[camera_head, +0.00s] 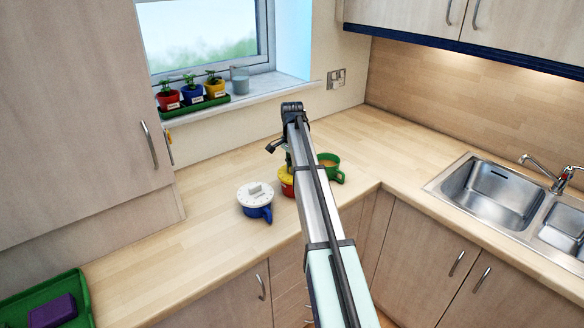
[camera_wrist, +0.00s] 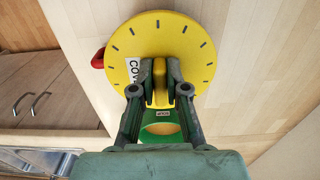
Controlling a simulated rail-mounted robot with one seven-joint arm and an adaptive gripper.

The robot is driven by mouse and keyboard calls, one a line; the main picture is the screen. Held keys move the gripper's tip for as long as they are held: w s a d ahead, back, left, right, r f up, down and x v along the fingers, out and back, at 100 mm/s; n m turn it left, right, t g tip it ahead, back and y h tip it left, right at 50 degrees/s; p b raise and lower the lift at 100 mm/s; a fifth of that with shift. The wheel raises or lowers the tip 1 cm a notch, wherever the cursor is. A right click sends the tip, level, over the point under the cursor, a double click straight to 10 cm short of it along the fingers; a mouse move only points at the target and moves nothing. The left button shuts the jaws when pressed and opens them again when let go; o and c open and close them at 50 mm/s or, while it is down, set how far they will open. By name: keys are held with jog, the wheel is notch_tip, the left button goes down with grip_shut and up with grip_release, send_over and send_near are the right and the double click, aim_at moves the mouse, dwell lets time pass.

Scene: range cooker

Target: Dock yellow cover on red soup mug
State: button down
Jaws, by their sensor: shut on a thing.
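The round yellow cover (camera_wrist: 157,32) has dark tick marks around its edge and a raised yellow grip. My gripper (camera_wrist: 160,82) is shut on that grip from above. The red soup mug (camera_head: 288,190) stands on the worktop, partly hidden by my arm. In the head view the yellow cover (camera_head: 286,178) is directly over the red mug's top; I cannot tell whether it is fully seated. In the wrist view the cover hides the mug except for its red handle (camera_wrist: 98,58), sticking out at the left.
A blue mug (camera_head: 262,212) with a white cover (camera_head: 255,194) stands to the left. An uncovered green mug (camera_head: 331,172) stands close on the right. The sink (camera_head: 495,190) is farther right. A green tray (camera_head: 20,308) with a purple block is at lower left. Worktop between is clear.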

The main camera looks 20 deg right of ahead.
jog(key=shift+f, duration=0.6)
jog(key=c, duration=1.5)
grip_release()
jog(key=shift+o, duration=0.2)
jog(key=shift+r+p, duration=2.7)
jog(key=shift+r, duration=2.85)
